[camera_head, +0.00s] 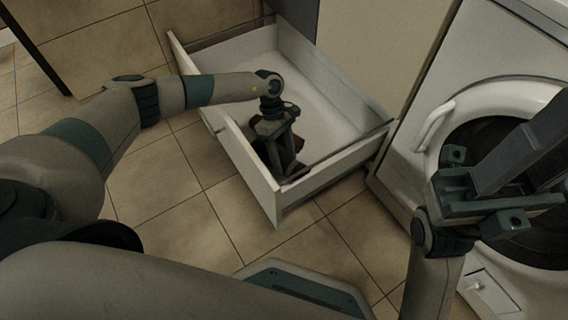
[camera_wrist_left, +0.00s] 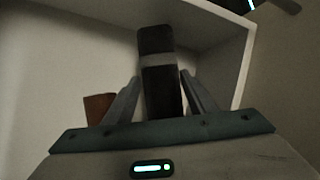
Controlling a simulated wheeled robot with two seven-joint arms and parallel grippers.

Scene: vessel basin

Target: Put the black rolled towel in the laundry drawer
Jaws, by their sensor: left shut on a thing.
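The black rolled towel (camera_wrist_left: 156,85) is a dark roll with a grey band, upright in the left wrist view between the two fingers of my left gripper. My left gripper (camera_head: 277,165) is shut on it and reaches down inside the open laundry drawer (camera_head: 236,160), near its front right corner. In the head view the gripper hides most of the towel. I cannot tell whether the towel touches the drawer floor. My right gripper (camera_head: 488,190) is at the right, in front of the washing machine; its finger opening is not clear.
A small reddish-brown thing (camera_wrist_left: 98,107) is in the drawer beside my left gripper. The drawer's back and left parts look clear. A white washing machine (camera_head: 411,165) with a round door stands to the right of the drawer. Tiled floor (camera_head: 160,190) lies in front.

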